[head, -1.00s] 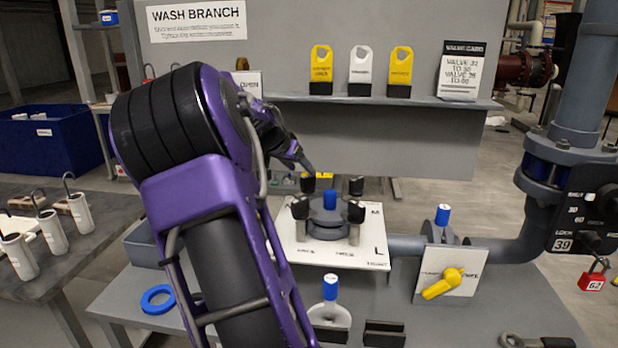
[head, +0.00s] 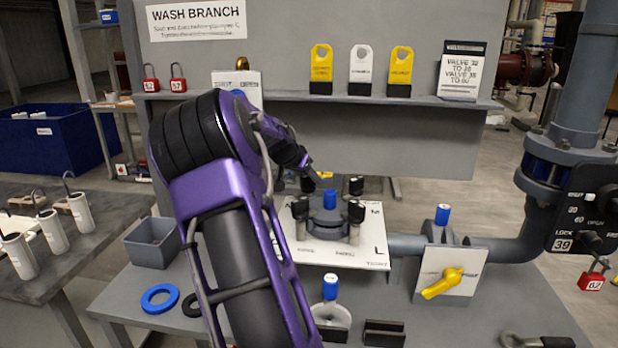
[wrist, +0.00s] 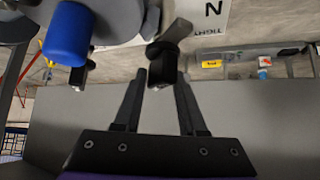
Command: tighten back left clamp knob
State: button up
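The clamp plate (head: 370,257) is white and carries a grey round clamp with a blue-topped post (head: 330,200) and black knobs around it. The back left clamp knob (head: 307,185) is partly covered by my arm's end in the head view. In the wrist view, a black knob (wrist: 162,62) on a metal stem sits at my gripper (wrist: 161,78), between the fingertips. The fingers stand apart, with a visible gap to the left of the knob. The blue top (wrist: 67,35) is left of it, with another black knob (wrist: 80,75) below. In the head view the fingertips are hard to make out.
The front knobs (head: 356,210) stand close to the post. A yellow-handled valve (head: 443,283) is to the right. A grey bin (head: 152,243) and a blue ring (head: 160,298) lie left of my arm. The grey back panel (head: 420,140) rises behind.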

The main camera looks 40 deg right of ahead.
jog(key=shift+s, duration=0.15)
grip_shut()
